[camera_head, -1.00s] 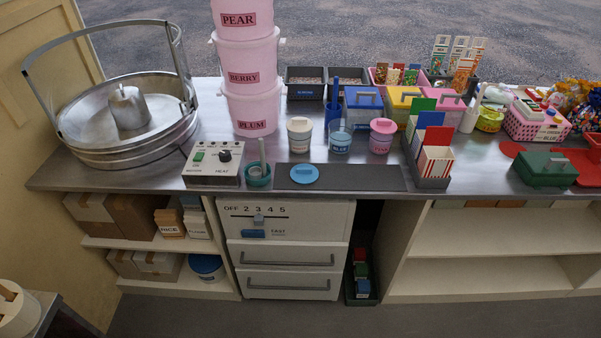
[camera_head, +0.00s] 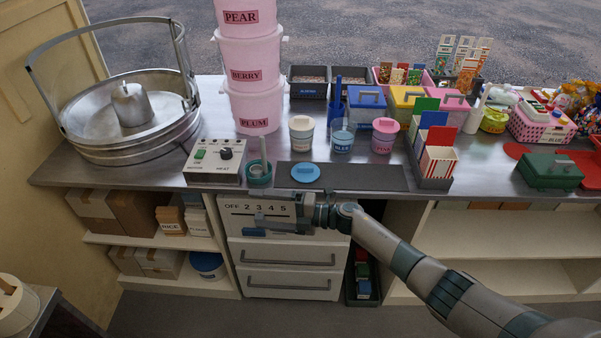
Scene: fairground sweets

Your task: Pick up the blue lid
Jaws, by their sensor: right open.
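The round blue lid (camera_head: 305,173) lies flat at the left end of the dark mat (camera_head: 362,178) on the counter, with a small grip on its top. My right gripper (camera_head: 262,222) is in front of the counter edge, below and left of the lid, before the drawer unit. Its fingers point left and it is empty, apart from the lid. The jaws are open. A jar marked BLUE (camera_head: 342,137) stands behind the mat without a lid on it. My left gripper is not in view.
A green cup with a stick (camera_head: 259,174) and the heat control box (camera_head: 214,163) stand left of the lid. A striped bag holder (camera_head: 432,170) borders the mat's right end.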

